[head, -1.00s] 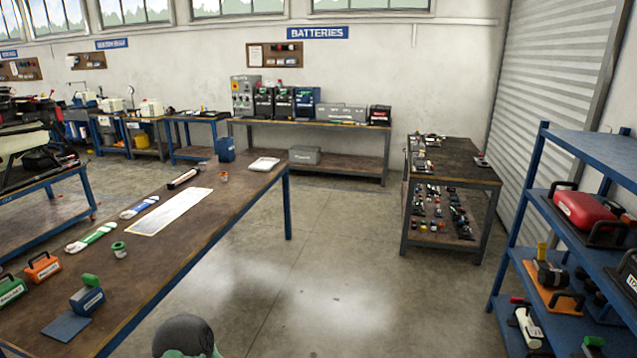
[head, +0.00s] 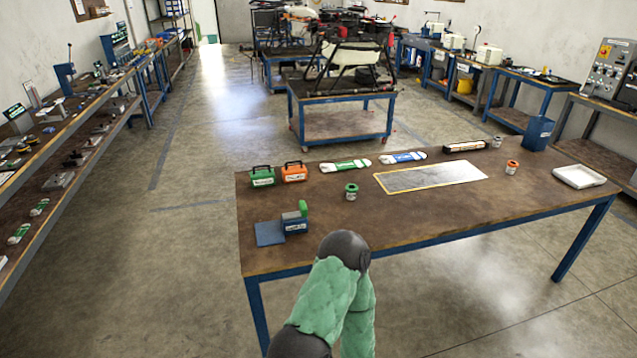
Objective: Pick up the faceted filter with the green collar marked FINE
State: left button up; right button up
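A small filter with a green collar (head: 351,191) stands upright on the brown worktable (head: 420,225), left of the white sheet with a yellow edge. Its marking and facets are too small to make out. Similar small pieces stand further right: one with an orange collar (head: 512,167) and a grey one (head: 496,142). One of my arms, in green padding, reaches up from the bottom in front of the table. Neither gripper is in view.
A white sheet (head: 430,177) lies mid-table. Open floor lies left, before a long shelf (head: 60,150).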

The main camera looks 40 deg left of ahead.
aim_at(352, 189)
jog(key=i+u, duration=0.2)
jog(key=u, duration=0.25)
jog(key=i+l+u, duration=0.15)
jog(key=u, duration=0.25)
jog(key=i+l+u, duration=0.2)
jog(key=u, duration=0.25)
jog(key=i+l+u, duration=0.15)
jog(key=u, duration=0.3)
jog(key=i+l+u, duration=0.1)
jog(key=l+u, duration=0.2)
jog(key=u, duration=0.15)
